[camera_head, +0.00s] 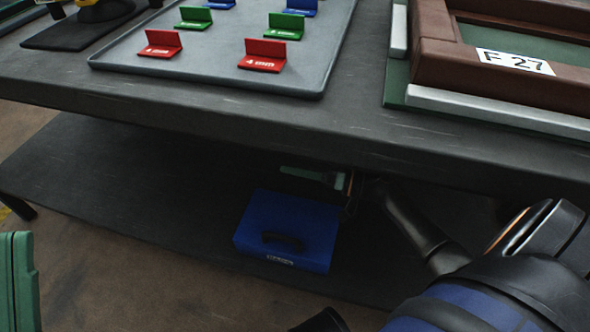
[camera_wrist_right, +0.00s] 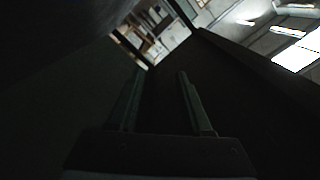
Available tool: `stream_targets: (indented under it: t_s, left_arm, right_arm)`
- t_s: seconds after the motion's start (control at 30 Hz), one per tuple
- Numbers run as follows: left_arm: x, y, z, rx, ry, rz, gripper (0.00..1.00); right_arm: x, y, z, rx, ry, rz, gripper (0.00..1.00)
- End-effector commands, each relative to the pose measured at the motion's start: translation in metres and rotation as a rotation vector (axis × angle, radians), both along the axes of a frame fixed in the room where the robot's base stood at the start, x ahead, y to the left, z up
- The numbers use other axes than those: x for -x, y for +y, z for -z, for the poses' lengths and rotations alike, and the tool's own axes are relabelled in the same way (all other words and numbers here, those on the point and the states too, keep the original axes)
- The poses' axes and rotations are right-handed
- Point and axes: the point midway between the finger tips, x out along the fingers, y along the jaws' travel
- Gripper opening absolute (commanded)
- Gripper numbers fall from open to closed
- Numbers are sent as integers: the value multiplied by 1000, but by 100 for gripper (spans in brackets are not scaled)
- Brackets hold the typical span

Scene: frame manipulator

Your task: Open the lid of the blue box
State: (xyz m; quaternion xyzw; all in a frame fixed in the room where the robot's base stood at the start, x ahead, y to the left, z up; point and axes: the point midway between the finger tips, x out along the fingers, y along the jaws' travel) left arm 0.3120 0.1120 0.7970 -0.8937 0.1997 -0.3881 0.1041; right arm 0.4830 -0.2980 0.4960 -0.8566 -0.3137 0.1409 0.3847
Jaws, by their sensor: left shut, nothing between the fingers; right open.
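The blue box (camera_head: 290,218) lies closed on the lower shelf in the head view. The box cannot be made out there.
The tabletop's front edge (camera_head: 200,118) overhangs the lower shelf (camera_head: 130,185), leaving a low gap around my right arm. The shelf left of the box is clear. Above are a grey tray (camera_head: 205,75) with coloured pieces and a brown frame (camera_head: 450,75) marked F 27.

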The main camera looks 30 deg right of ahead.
Motion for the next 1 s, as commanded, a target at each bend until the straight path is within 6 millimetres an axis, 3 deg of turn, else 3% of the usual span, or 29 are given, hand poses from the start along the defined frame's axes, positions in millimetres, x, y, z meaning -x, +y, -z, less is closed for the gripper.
stream_targets:
  t_s: [0.23,0.7,1.0]
  left_arm:
    - [0,1,-12,6,1,3,0]
    - [2,6,-44,36,-15,11,0]
    - [2,6,-45,32,-15,16,0]
  right_arm:
    - [16,-14,-2,1,5,1,50]
    - [86,-73,-1,1,3,0,50]
    - [96,-81,0,1,-1,0,50]
